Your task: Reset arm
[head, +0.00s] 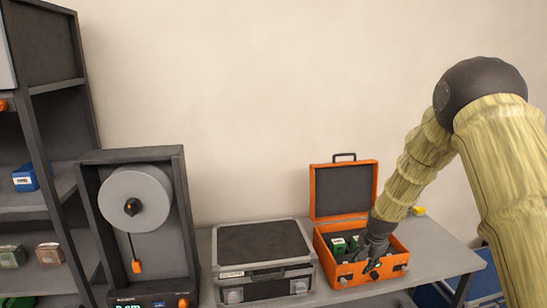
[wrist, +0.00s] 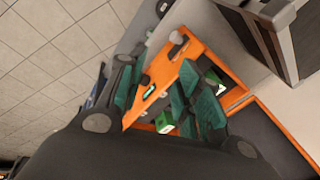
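My gripper (head: 375,264) is at the front right part of an open orange case (head: 324,258), low over its front wall. In the wrist view my gripper (wrist: 154,82) has its two teal-padded fingers spread apart. The orange case (wrist: 208,57) shows between and behind them, and I see nothing held. Green boxes (head: 338,246) with pale labels lie inside the case; one green box (wrist: 165,122) shows in the wrist view beside the right finger. My gripper and arm hide part of the case's right side.
A closed grey case (head: 263,243) stands left of the orange one on the grey table (head: 428,255). The orange lid (head: 343,190) stands upright behind. A reel cabinet (head: 135,220) and shelves are further left. A small yellow item (head: 419,211) lies right. A blue crate (head: 484,280) is at lower right.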

